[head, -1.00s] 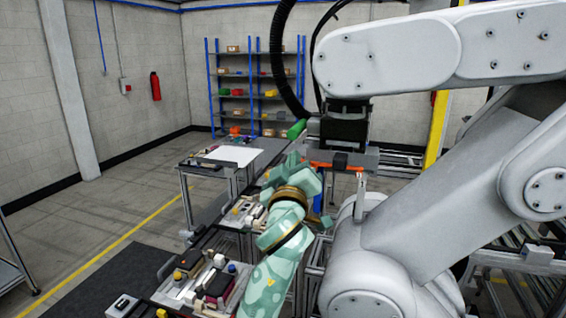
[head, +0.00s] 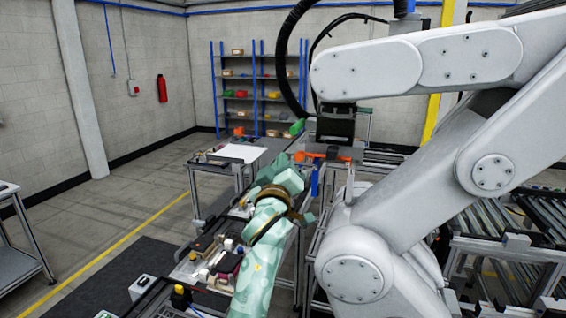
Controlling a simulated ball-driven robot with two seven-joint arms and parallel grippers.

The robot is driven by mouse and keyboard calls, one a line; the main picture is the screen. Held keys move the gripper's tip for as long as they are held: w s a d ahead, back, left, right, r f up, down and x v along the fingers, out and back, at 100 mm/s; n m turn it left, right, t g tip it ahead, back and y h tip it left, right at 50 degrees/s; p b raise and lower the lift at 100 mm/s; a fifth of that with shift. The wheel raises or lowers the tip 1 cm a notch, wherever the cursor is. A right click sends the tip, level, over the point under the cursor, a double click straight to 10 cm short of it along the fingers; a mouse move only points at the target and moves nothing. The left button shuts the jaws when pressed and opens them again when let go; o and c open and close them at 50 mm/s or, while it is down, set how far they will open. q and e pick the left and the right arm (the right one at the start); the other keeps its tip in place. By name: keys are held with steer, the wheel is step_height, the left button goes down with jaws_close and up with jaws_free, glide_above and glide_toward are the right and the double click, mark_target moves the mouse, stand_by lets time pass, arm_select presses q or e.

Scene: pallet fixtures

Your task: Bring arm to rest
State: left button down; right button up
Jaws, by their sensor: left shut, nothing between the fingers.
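My left arm, pale green with dark bands, rises from the bottom middle of the head view and reaches away over the fixture line. My left gripper (head: 299,157) is at its far end, small and partly hidden by the wrist. It is shut with nothing visible in it. It is close in the picture to an orange part (head: 328,156) under the white robot's tool; I cannot tell the gap. My right gripper is not in view.
A large white industrial robot (head: 415,68) fills the right side, close beside my arm. Fixture pallets with small parts (head: 212,262) lie left of my arm. A table with a white sheet (head: 238,152) and a shelf rack (head: 257,88) stand behind. Open floor lies left.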

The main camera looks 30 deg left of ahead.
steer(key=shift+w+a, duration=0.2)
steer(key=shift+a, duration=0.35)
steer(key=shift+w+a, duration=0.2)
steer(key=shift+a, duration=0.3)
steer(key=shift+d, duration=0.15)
